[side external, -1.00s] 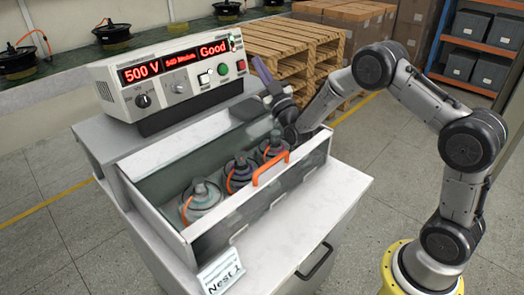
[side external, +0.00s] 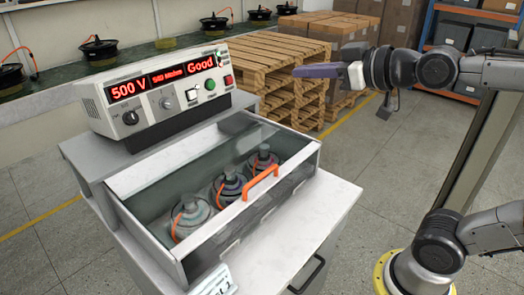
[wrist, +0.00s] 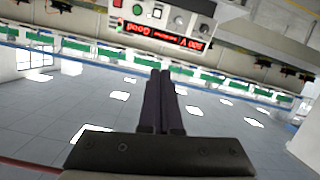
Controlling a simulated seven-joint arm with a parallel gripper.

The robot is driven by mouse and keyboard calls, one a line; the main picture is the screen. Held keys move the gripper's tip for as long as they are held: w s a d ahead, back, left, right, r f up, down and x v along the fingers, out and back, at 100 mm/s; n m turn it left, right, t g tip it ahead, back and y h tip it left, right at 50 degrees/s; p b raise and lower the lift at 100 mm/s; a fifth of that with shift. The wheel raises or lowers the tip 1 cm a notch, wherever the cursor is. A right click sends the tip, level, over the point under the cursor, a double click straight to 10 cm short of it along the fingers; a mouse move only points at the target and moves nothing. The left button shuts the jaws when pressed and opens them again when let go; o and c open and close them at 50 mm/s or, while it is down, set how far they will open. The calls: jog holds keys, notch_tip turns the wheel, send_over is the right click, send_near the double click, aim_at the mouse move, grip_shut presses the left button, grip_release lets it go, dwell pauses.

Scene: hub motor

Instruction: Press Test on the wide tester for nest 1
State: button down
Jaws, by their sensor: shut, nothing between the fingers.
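The wide tester (side external: 160,85) sits on top of the cabinet in the side view. Its red display reads 500 V, a blurred resistance value and Good. A green button (side external: 210,85), a white square switch (side external: 192,94) and a red button (side external: 228,80) are on its front; their labels are too small to read. In the wrist view the tester (wrist: 165,25) appears upside down at the top. My gripper (side external: 297,71) is shut and empty, held in the air to the right of the tester, apart from it. Its closed fingers also show in the wrist view (wrist: 160,75).
Below the tester, a clear-lidded tray (side external: 125,225) with an orange handle (side external: 261,182) holds three motors with orange cables. A nest label card (side external: 215,282) is at the front, partly cut off. Wooden pallets (side external: 265,60) stand behind. More motors line the back bench (side external: 60,80).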

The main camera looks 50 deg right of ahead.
jog(key=s+f+m+g, duration=0.1)
jog(key=s+f+g, duration=0.8)
jog(key=s+f, duration=0.6)
jog(key=shift+s+f+m, duration=0.25)
jog(key=shift+f+m, duration=0.15)
jog(key=shift+f, duration=0.2)
